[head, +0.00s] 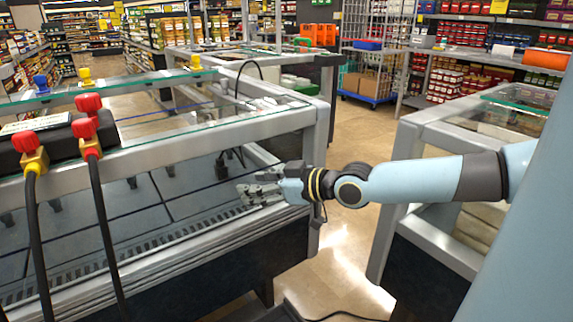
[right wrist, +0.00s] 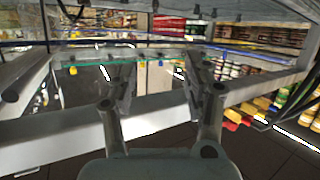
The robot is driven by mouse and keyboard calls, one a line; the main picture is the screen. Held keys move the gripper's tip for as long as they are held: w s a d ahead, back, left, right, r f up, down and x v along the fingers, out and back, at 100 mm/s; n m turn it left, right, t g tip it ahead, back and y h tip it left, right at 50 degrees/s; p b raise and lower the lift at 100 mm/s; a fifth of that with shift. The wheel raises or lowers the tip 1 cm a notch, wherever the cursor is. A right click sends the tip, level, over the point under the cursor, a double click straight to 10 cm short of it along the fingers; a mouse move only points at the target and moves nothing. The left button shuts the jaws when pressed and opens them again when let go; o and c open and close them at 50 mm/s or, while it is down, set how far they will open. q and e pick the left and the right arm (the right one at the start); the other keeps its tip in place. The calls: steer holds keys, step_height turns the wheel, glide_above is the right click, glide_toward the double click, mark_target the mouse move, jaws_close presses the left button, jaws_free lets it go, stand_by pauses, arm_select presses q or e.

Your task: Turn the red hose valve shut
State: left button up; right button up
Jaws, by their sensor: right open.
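Several red valve knobs sit at the left of the head view. One red knob (head: 24,141) is on a brass fitting with a black hose (head: 33,230) hanging below it. Another red knob (head: 83,128) is above a second black hose (head: 104,235), and a third red knob (head: 88,102) is just behind. My right gripper (head: 262,188) is open and empty, well right of the knobs and beside the case's metal frame. In the right wrist view its fingers (right wrist: 160,88) are apart with nothing held between them. My left gripper is out of view.
A glass-topped case with a grey metal frame (head: 220,140) fills the left and middle. Blue (head: 41,83) and yellow (head: 85,76) knobs stand on its far side. Another case (head: 435,135) stands at the right. Bare floor (head: 340,250) lies between the cases.

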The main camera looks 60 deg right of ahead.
steer(key=s+d+f+g+h, duration=0.1)
steer(key=s+d+f, duration=0.2)
steer(key=f, duration=0.2)
steer(key=shift+d+m, duration=0.2)
steer(key=shift+m, duration=0.2)
steer(key=shift+s, duration=0.1)
